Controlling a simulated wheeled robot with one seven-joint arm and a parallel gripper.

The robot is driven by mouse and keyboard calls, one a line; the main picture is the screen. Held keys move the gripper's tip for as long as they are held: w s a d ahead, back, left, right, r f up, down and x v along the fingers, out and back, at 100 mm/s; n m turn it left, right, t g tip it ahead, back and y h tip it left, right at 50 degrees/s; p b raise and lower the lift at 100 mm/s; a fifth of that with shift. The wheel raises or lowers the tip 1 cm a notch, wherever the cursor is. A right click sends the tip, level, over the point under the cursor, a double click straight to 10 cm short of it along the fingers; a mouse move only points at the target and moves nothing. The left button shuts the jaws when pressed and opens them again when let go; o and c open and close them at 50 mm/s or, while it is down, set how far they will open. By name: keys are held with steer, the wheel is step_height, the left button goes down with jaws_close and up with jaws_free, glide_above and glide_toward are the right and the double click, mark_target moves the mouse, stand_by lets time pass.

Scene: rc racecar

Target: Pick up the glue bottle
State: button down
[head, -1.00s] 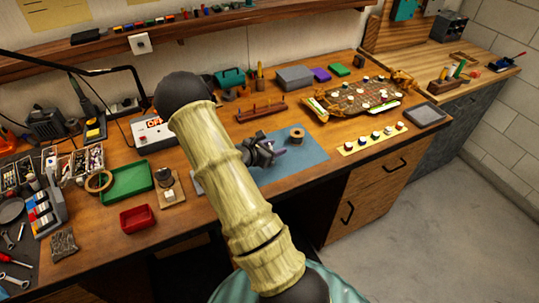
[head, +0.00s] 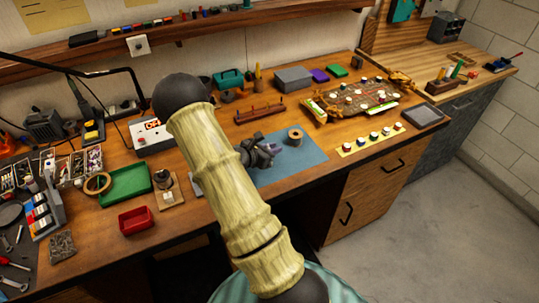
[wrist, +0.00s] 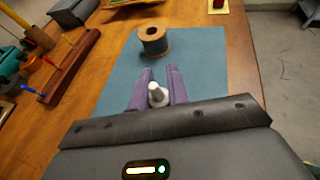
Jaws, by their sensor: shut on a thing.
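The glue bottle (wrist: 156,95) shows in the wrist view as a small whitish bottle with a pale nozzle, standing between the two purple fingers of my gripper (wrist: 158,85). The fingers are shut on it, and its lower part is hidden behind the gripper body. In the head view my gripper (head: 270,150) is over the left part of the blue mat (head: 302,160), and the bottle cannot be made out there. I cannot tell whether the bottle still touches the mat.
A wire spool (wrist: 153,38) stands on the mat just beyond my fingers. A reddish wooden rack (wrist: 70,68) lies to the left. A green tray (head: 125,183) and a red tray (head: 138,219) sit on the left of the bench. A board model (head: 355,98) is at the right.

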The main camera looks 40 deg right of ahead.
step_height(320, 180, up, 10)
steer(key=b, duration=0.1)
stand_by(0.4)
stand_by(0.5)
